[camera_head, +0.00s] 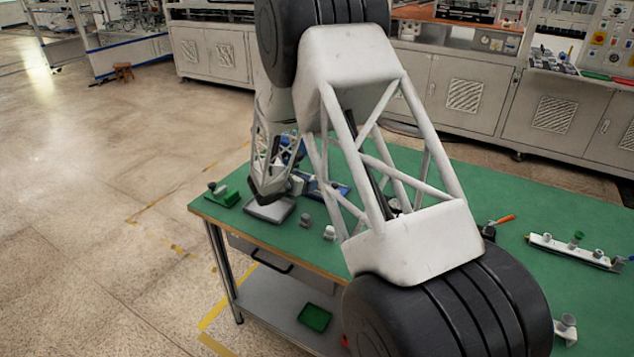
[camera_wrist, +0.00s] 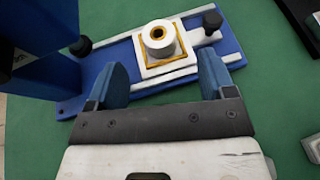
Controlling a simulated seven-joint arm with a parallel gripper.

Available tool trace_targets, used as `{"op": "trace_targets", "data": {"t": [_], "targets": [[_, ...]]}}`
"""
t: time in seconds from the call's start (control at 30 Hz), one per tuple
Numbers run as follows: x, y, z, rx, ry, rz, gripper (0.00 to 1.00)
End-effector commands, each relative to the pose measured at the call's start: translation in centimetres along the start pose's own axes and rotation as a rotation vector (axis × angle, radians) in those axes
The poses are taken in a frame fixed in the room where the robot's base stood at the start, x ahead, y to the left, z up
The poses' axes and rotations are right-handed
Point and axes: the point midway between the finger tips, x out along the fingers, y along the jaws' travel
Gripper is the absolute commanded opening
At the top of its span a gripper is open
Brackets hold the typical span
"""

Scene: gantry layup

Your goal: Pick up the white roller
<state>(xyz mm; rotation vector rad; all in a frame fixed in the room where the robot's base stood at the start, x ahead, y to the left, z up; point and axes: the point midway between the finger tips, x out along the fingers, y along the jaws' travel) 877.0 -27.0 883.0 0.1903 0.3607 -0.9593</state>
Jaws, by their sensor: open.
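In the wrist view the white roller (camera_wrist: 160,38) is a short white cylinder with a brass-coloured ring in its top. It stands upright in a white square seat with a yellow border on a blue fixture plate (camera_wrist: 113,58). My gripper (camera_wrist: 160,76) has its two blue fingers spread apart, with nothing between them. The roller is ahead of the fingertips, roughly centred between them, and appears apart from them. In the head view the blue fixture (camera_head: 334,189) shows partly behind my arm; the roller is not discernible there.
A blue upright block (camera_wrist: 38,45) stands left of the roller, with black knobs (camera_wrist: 81,46) nearby. The green tabletop (camera_head: 560,190) also holds a green-based fixture (camera_head: 222,195), small grey parts (camera_head: 305,220), an orange-handled tool (camera_head: 502,219) and a white rail (camera_head: 575,251).

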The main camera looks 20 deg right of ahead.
Motion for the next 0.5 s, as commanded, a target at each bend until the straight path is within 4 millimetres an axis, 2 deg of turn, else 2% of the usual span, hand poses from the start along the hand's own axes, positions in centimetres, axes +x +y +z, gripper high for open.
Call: {"op": "trace_targets", "data": {"t": [0.13,0.5], "targets": [[0.89,-0.02,0.01,0.001,0.000,-0.001,0.76],[1.07,-0.03,0.02,0.001,0.000,-0.001,0.76]]}}
